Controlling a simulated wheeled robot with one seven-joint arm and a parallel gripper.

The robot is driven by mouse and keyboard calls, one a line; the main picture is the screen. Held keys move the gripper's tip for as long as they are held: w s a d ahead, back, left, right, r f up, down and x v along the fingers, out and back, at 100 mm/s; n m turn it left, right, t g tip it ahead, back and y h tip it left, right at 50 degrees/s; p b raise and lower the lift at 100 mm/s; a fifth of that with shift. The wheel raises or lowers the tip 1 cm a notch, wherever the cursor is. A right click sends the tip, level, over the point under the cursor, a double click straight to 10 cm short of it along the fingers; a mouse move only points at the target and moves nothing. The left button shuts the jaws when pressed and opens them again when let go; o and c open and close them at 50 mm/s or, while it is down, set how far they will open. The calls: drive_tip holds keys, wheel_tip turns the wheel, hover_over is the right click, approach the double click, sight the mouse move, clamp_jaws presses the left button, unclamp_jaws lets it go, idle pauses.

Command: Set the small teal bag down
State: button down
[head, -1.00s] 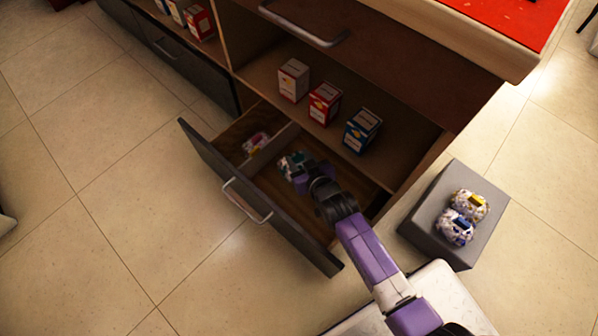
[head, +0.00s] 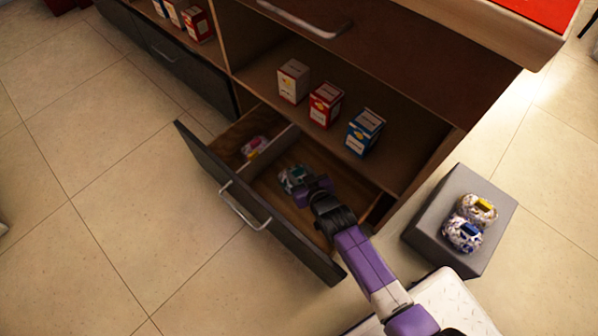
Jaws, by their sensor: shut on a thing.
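The small teal bag (head: 290,178) is a patterned bag with a teal band, inside the open drawer. It is in the larger compartment, to the right of the divider. My gripper (head: 303,183) is shut on it, reaching in from the lower right. The gripper hides part of the bag, and I cannot tell whether the bag touches the drawer floor. The open drawer (head: 262,205) has a dark front with a metal handle and a wooden inside.
A pink-banded bag (head: 254,147) lies in the drawer's left compartment. A grey box (head: 428,224) at the right bears a yellow-banded bag (head: 479,210) and a blue-banded bag (head: 463,234). White (head: 293,81), red (head: 325,104) and blue (head: 364,132) cartons stand on the shelf above.

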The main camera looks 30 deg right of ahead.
drive_tip(key=shift+f, duration=0.4)
drive_tip(key=c, duration=0.9)
unclamp_jaws()
drive_tip(key=shift+o, duration=0.2)
drive_tip(key=shift+r, duration=0.3)
drive_tip(key=p+v, duration=0.6)
drive_tip(key=v, duration=0.6)
drive_tip(key=shift+r, duration=0.35)
